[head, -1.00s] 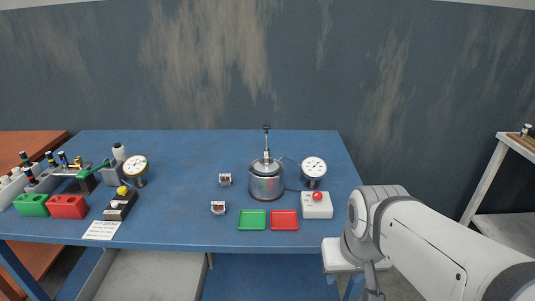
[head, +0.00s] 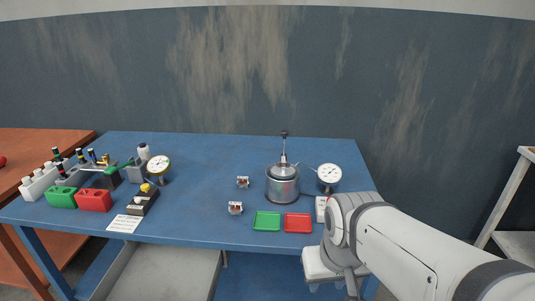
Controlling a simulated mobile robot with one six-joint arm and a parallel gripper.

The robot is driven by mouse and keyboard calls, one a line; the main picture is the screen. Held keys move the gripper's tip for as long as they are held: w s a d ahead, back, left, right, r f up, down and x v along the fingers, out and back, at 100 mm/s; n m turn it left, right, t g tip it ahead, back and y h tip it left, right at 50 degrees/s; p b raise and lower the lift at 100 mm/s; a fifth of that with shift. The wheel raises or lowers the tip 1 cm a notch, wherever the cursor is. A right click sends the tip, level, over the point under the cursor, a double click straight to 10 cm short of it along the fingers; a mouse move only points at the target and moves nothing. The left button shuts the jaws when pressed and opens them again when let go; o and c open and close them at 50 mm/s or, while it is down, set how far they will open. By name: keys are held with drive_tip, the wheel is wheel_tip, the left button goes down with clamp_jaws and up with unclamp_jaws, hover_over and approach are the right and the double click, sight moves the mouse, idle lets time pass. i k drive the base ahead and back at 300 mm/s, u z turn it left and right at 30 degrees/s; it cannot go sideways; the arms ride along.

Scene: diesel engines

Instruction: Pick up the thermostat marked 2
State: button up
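Two small thermostats stand on the blue table, left of the metal pot. One thermostat (head: 243,182) is farther back, and the other thermostat (head: 235,208) is nearer the front. Both look whitish with dark and reddish-brown parts. Their markings are too small to read, so I cannot tell which is marked 2. My gripper (head: 352,292) shows only in part at the bottom edge, below the white wrist of my arm and in front of the table. Its fingertips are cut off, and it is well apart from both thermostats.
A metal pot (head: 283,184) and a dial gauge (head: 329,176) stand at the right. A green tray (head: 267,221) and a red tray (head: 298,223) lie in front. Bins, bottles and another gauge (head: 159,167) crowd the left. The table's middle is clear.

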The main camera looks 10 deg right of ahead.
sight(283, 165)
drive_tip(key=z, duration=0.05)
drive_tip(key=i, duration=1)
drive_tip(key=u, duration=0.05)
